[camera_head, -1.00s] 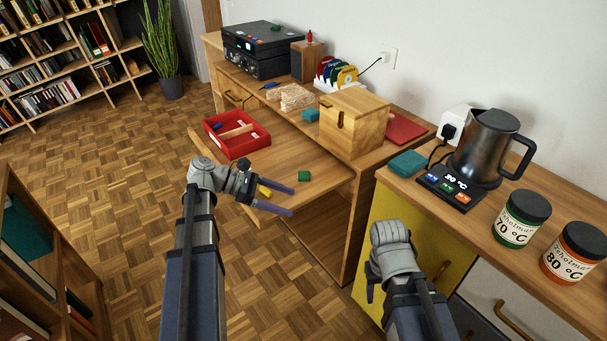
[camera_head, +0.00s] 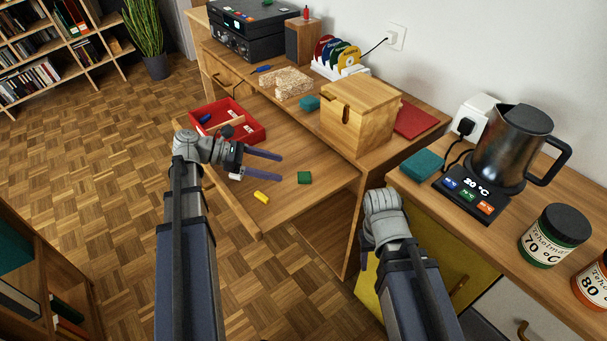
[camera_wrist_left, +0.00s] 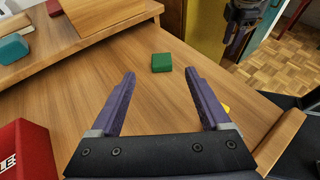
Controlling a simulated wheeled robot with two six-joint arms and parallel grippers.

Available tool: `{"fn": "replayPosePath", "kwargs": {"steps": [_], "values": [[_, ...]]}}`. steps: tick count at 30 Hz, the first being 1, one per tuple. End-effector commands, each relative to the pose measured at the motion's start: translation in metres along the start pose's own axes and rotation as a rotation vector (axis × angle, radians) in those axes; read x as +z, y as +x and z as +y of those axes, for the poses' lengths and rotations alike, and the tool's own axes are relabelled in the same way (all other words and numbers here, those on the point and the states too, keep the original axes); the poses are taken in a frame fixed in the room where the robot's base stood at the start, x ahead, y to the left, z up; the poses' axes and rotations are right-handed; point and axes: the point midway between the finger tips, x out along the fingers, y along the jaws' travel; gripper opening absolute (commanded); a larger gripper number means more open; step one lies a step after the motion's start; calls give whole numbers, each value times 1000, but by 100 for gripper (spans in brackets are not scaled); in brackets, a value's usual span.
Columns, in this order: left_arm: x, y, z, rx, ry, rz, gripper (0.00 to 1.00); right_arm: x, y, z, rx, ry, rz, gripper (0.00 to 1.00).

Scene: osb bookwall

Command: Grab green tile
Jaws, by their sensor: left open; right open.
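The green tile (camera_head: 304,178) lies flat on the pulled-out wooden board, right of my left gripper. It also shows in the left wrist view (camera_wrist_left: 161,63), beyond and between the fingertips, not touching them. My left gripper (camera_head: 281,165) is open and empty above the board, its fingers pointing right toward the tile; its fingers show spread in the left wrist view (camera_wrist_left: 161,75). My right arm (camera_head: 385,215) hangs by the yellow cabinet front.
A yellow piece (camera_head: 261,198) lies on the board near its front edge. A red divided tray (camera_head: 258,133) stands at the board's left. A wooden box (camera_head: 378,115) and a teal block (camera_head: 309,103) stand on the desk behind. A kettle (camera_head: 512,145) stands at the right.

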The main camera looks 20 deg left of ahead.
Motion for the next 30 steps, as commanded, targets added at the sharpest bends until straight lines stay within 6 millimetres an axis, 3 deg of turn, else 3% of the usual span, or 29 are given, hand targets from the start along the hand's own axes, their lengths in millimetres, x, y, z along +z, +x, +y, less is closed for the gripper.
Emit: {"fn": "replayPosePath", "kwargs": {"steps": [6, 14, 23, 30], "values": [[-2, 23, -1, -2, 1, 0, 80, -1, 10, -1, 0, 0, 0, 50], [-3, 32, -2, -2, 1, 0, 80, -1, 15, -1, 0, 0, 0, 50], [-5, 72, -3, -2, 1, -1, 80, -2, 32, -3, 0, 0, 0, 50], [-3, 75, -3, 0, 0, 0, 80, -2, 31, -3, 0, 0, 0, 50]]}}
